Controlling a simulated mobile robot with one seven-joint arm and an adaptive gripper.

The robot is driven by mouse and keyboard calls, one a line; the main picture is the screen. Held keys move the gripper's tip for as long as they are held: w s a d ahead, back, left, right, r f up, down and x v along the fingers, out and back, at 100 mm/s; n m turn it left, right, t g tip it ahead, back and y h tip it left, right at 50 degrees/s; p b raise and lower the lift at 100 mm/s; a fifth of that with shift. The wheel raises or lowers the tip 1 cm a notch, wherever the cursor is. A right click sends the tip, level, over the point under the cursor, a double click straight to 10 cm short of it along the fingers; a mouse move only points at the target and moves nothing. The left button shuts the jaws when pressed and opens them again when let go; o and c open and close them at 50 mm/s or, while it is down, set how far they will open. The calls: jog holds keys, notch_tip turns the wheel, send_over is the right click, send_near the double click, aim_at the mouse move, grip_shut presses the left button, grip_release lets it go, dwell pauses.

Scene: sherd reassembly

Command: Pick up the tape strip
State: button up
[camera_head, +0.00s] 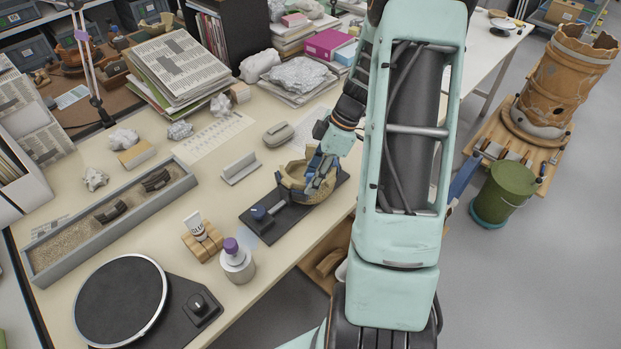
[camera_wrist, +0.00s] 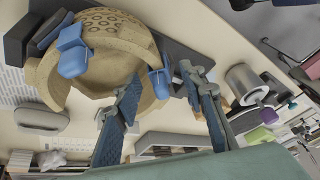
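A pale bluish patch (camera_head: 246,236), perhaps the tape strip, lies flat on the table beside the dark stand in the head view; I cannot tell for sure. I cannot make it out in the wrist view, where a finger may hide it. My gripper (camera_head: 318,176) is over the tan bowl-like vessel (camera_head: 292,184) on the stand (camera_head: 259,226). In the wrist view my gripper (camera_wrist: 162,80) has its two blue-padded fingers apart, with nothing seen held between them. The vessel (camera_wrist: 44,82) has a broken wall, dotted decoration and blue clamps (camera_wrist: 72,60).
A grey angled holder (camera_head: 240,168), a sand tray (camera_head: 120,225) and a turntable (camera_head: 122,298) are to the left. A green bucket (camera_head: 505,192) stands right.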

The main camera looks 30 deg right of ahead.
jog(key=shift+a+f, duration=0.25)
jog(key=shift+f, duration=0.3)
jog(key=c, duration=0.8)
jog(key=shift+r, duration=0.2)
